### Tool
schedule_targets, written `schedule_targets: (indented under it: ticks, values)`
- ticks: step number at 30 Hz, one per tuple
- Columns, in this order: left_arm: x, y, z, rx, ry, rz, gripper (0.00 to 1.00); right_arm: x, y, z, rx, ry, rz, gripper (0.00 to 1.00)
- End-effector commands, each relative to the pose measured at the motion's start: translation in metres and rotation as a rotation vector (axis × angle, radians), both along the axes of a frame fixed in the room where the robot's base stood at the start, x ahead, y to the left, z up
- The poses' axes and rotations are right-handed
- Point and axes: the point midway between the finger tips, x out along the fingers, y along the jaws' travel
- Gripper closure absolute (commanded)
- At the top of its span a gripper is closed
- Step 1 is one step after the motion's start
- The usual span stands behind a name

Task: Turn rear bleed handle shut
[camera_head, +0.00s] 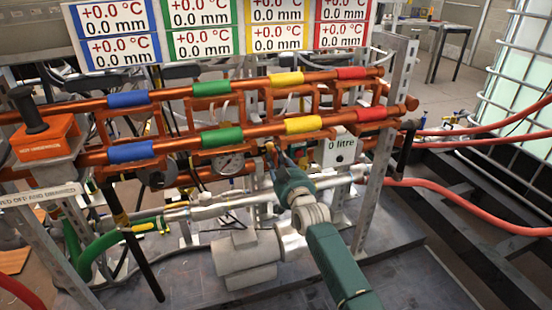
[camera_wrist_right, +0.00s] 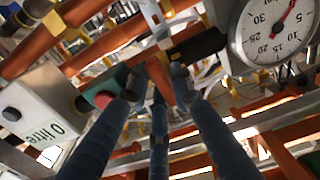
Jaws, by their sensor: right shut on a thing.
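My right gripper (camera_head: 272,152) reaches in from the lower right to just below the lower copper pipe, left of the "0 litre" box. In the right wrist view its dark blue fingers (camera_wrist_right: 172,82) come together at an orange-copper part beside a black cylindrical grip (camera_wrist_right: 196,46). They are shut on a small part, which I take to be the bleed handle; the fingers hide most of it, and its angle cannot be told. My left gripper is not in view.
The "0 litre" box (camera_head: 341,149) is close beside the right gripper. A round dial gauge (camera_wrist_right: 272,30) is at the other side. Copper pipes with coloured bands run above (camera_head: 255,133). A grey motor (camera_head: 245,258) stands below.

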Motion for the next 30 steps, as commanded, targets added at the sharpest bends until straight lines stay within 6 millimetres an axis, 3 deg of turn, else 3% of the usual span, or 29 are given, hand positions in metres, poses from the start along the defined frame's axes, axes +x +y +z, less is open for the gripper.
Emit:
schedule_targets:
  ticks: [12, 13, 15, 25, 30]
  values:
    - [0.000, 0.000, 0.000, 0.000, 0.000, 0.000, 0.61, 0.001, -0.002, 0.000, 0.008, 0.001, -0.003, 1.00]
    - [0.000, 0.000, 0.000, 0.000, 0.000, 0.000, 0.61, 0.001, -0.002, 0.000, 0.008, 0.001, -0.003, 0.77]
    - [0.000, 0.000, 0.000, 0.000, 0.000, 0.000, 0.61, 0.001, -0.002, 0.000, 0.008, 0.001, -0.003, 0.63]
    - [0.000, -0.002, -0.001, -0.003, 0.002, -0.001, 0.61, -0.001, -0.001, 0.000, 0.007, 0.002, -0.001, 0.61]
    - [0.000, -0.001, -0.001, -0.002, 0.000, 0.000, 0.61, -0.011, -0.004, -0.001, 0.008, 0.002, -0.001, 0.61]
